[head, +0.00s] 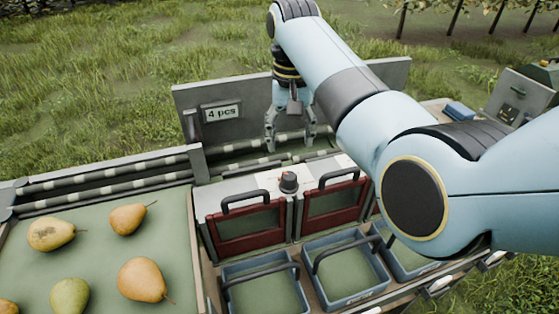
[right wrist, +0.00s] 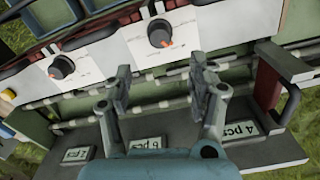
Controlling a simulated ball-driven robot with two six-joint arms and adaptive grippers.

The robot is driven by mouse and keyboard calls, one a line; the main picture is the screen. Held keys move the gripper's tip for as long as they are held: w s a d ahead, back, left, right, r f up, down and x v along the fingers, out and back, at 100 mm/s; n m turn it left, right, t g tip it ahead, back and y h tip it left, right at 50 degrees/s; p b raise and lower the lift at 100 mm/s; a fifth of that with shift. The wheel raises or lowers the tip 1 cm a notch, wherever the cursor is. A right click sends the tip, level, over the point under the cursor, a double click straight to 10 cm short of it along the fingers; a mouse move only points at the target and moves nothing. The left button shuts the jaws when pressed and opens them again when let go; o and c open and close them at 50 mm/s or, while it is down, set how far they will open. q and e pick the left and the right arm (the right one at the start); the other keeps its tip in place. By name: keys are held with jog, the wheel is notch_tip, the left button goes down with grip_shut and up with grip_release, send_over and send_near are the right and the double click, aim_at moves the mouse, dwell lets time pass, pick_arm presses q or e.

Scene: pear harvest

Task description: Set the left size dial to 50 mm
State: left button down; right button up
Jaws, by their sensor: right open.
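The left size dial (head: 289,182) is a dark round knob on a pale panel between two red-framed gates. In the right wrist view, which looks from the other side, it is the right-hand knob (right wrist: 159,32), with an orange mark at its lower right. The scale is too small to read. A second dial (right wrist: 62,67) sits to its left there; my arm hides it in the head view. My right gripper (head: 291,138) is open and empty, beyond the dial and apart from it; its fingers (right wrist: 160,88) also show in the wrist view. My left gripper is out of view.
A "4 pcs" board (head: 222,113) stands behind the gripper. Red-framed gates with black handles (head: 248,222) flank the dial. Blue crates (head: 262,306) stand in front. Several pears (head: 143,280) lie on the green tray at left. Striped rollers (head: 100,174) run along the back.

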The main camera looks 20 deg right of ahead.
aim_at(289, 176)
notch_tip(289, 176, down, 10)
jog(key=shift+f+b, duration=0.25)
jog(key=shift+b, duration=0.05)
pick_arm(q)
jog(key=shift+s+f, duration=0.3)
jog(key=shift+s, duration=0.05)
pick_arm(e)
jog(key=shift+s, duration=0.1)
jog(key=c, duration=1.1)
jog(key=shift+c, duration=0.2)
